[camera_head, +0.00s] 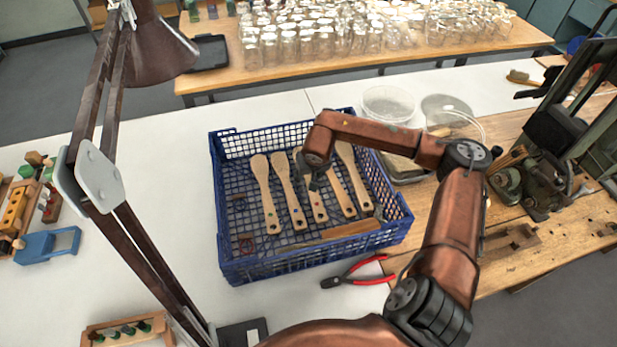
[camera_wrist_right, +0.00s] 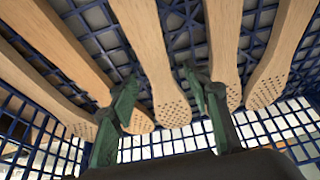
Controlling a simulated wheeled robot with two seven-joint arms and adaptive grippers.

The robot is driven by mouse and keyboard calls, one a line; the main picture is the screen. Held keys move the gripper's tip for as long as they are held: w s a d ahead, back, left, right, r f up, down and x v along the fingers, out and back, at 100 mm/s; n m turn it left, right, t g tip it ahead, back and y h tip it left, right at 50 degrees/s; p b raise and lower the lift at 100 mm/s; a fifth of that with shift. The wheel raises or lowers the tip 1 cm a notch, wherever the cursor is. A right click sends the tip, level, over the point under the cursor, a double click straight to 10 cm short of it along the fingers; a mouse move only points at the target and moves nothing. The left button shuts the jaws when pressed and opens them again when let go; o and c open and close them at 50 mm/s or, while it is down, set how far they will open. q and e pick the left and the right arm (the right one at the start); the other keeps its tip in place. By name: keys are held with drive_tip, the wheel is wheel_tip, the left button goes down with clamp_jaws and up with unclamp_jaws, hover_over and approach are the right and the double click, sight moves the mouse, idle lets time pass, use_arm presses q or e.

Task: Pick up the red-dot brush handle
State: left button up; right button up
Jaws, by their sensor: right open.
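Several pale wooden brush handles lie side by side in the blue mesh crate (camera_head: 232,262) in the head view. Each has a small dot near its lower end; the dots are too small for me to tell surely which handle is the red-dot one. My right gripper (camera_head: 315,182) is over the middle handle (camera_head: 319,209) and hides part of it. In the right wrist view my right gripper (camera_wrist_right: 163,95) is open and empty, with the middle handle (camera_wrist_right: 160,55) showing between its fingers. I cannot tell how far above it they are. My left gripper is not in view.
Red-handled pliers (camera_head: 360,272) lie just in front of the crate. A desk lamp (camera_head: 150,45) stands at the left. Clear bowls (camera_head: 388,103) sit behind the crate at right, and a dark machine (camera_head: 548,150) stands at the far right.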

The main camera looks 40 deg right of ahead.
drive_tip(key=shift+f, duration=0.1)
clamp_jaws()
idle(0.3)
